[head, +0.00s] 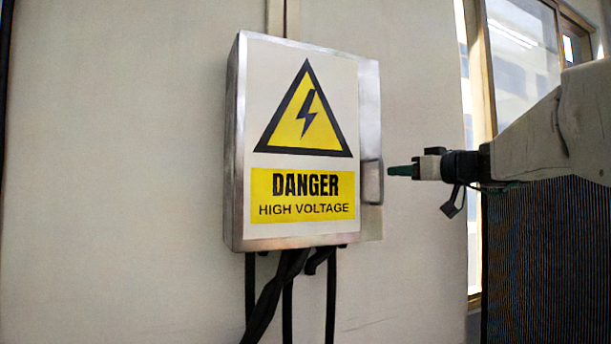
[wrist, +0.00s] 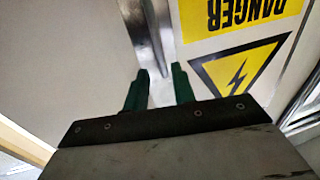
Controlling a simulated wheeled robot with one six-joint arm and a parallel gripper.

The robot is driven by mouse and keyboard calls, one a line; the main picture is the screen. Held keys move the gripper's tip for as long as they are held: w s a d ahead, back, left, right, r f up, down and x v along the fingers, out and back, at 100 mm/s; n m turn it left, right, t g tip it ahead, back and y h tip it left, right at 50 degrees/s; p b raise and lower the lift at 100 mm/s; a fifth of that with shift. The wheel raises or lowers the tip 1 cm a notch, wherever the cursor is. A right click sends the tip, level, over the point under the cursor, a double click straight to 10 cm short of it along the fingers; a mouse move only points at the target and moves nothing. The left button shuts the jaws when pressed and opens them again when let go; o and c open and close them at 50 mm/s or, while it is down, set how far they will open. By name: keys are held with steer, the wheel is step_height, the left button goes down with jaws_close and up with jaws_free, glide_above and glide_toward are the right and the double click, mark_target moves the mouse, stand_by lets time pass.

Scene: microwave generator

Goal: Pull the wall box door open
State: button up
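The wall box (head: 240,150) is a metal box on the wall with a white door (head: 270,75) bearing a yellow danger sign. The door looks shut. A small metal handle (head: 372,182) stands at the door's right edge. My gripper (head: 390,171) is just right of the handle, with a small gap visible between them in the head view. In the wrist view its two green fingers (wrist: 160,80) are apart with nothing clearly between them. The door's sign appears upside down there, and a metal edge strip (wrist: 160,25) lies ahead of the fingers; the handle is hard to make out.
Black cables (head: 285,285) hang below the box, and a conduit rises above it. A window (head: 520,60) is at the right, behind my arm, with a dark ribbed panel (head: 545,265) below. The pale wall (head: 110,170) left of the box is clear.

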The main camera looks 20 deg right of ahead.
glide_above(382, 201)
steer(key=shift+w+d, duration=0.15)
steer(key=shift+w, duration=0.15)
jaws_close()
